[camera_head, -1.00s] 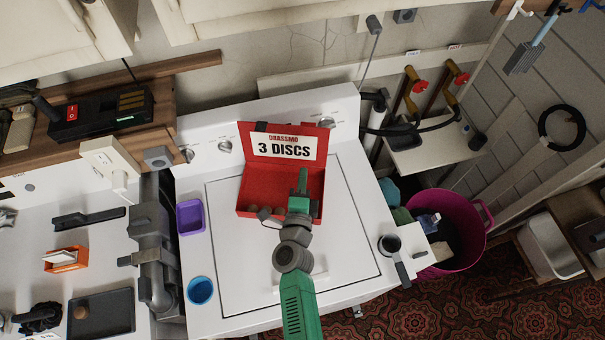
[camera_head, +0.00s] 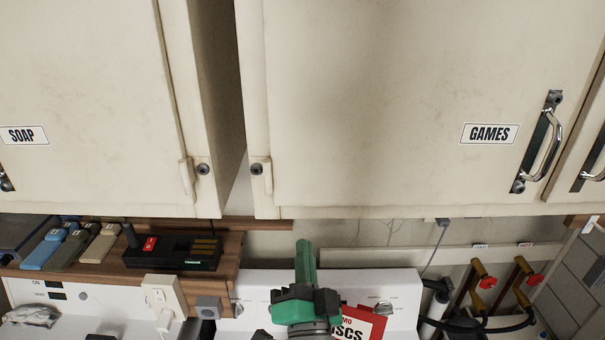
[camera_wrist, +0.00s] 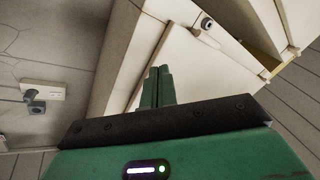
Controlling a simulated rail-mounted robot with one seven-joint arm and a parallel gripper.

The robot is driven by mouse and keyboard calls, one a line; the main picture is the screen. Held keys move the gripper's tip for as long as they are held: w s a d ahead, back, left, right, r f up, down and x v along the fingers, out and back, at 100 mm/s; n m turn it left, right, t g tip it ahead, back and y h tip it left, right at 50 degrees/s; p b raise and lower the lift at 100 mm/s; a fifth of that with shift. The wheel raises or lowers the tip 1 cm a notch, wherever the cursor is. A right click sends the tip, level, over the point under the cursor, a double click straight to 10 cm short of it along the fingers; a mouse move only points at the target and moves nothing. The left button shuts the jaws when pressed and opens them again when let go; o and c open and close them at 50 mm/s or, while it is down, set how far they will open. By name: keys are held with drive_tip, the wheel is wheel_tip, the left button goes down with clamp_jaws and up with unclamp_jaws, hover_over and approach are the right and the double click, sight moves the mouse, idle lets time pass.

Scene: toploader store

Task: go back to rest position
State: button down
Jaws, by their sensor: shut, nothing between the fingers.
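My gripper (camera_head: 305,248) is green and points upward in front of the washer's back panel, below the cabinets in the head view. In the wrist view its two green fingers (camera_wrist: 158,74) are together with nothing between them. The gripper is in the air, apart from the cabinets.
Closed cream cabinets labelled SOAP (camera_head: 22,135) and GAMES (camera_head: 489,133) hang above. Taps (camera_head: 483,282) and hoses are at right.

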drive_tip(key=s+r+n+t, duration=0.1)
drive_tip(key=s+r+n, duration=0.3)
drive_tip(key=s+r, duration=0.5)
drive_tip(key=s+r+n+t+h, duration=0.1)
drive_tip(key=s+r+n, duration=0.3)
drive_tip(key=s+r, duration=0.5)
wheel_tip(320, 180, up, 8)
drive_tip(key=shift+s+a+f+n+t+p, duration=0.15)
drive_tip(key=shift+s+a+n+t+p, duration=0.15)
drive_tip(key=shift+a+n+p, duration=0.1)
drive_tip(key=shift+a, duration=0.1)
